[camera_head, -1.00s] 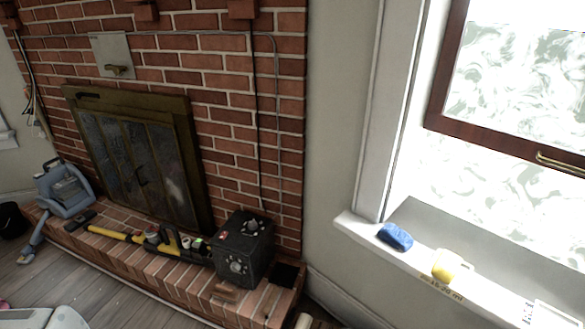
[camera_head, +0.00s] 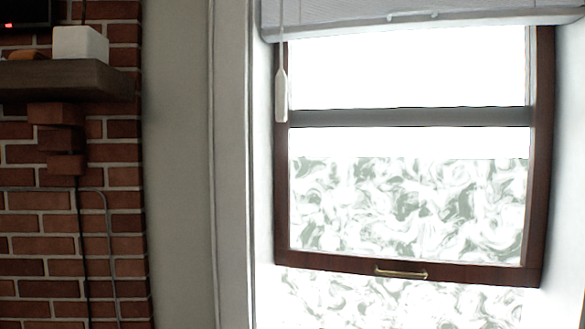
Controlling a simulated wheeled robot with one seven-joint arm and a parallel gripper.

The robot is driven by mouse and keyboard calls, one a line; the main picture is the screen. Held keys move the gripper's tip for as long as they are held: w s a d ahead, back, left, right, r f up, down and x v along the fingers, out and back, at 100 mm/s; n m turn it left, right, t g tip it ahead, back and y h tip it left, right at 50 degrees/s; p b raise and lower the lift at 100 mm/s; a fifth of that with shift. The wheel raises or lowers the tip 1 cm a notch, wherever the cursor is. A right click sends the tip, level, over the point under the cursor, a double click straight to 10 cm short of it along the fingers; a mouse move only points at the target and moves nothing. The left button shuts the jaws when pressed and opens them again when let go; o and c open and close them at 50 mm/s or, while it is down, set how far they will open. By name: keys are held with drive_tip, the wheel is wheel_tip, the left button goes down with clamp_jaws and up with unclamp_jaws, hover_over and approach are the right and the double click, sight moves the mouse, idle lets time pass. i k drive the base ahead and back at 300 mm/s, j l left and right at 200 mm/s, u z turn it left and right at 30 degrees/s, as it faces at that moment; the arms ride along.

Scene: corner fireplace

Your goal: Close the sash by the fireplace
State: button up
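The window sash (camera_head: 345,266) has a dark reddish-brown wooden frame and stands in the white window opening on the right of the head view. It is raised: frosted, swirl-patterned brightness shows below its bottom rail. A brass handle (camera_head: 401,272) is fixed at the middle of that bottom rail. The lower part of the sash pane has a swirl pattern and the upper part is bright and clear. The sill is below the picture. My gripper is not in the view.
A grey blind (camera_head: 420,18) hangs across the window top, with a white cord pull (camera_head: 281,95) at its left. The brick fireplace wall (camera_head: 40,220) and its wooden mantel (camera_head: 65,80) with a white box (camera_head: 80,44) are at left.

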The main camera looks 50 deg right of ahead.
sight(528, 274)
drive_tip(key=z, duration=1.35)
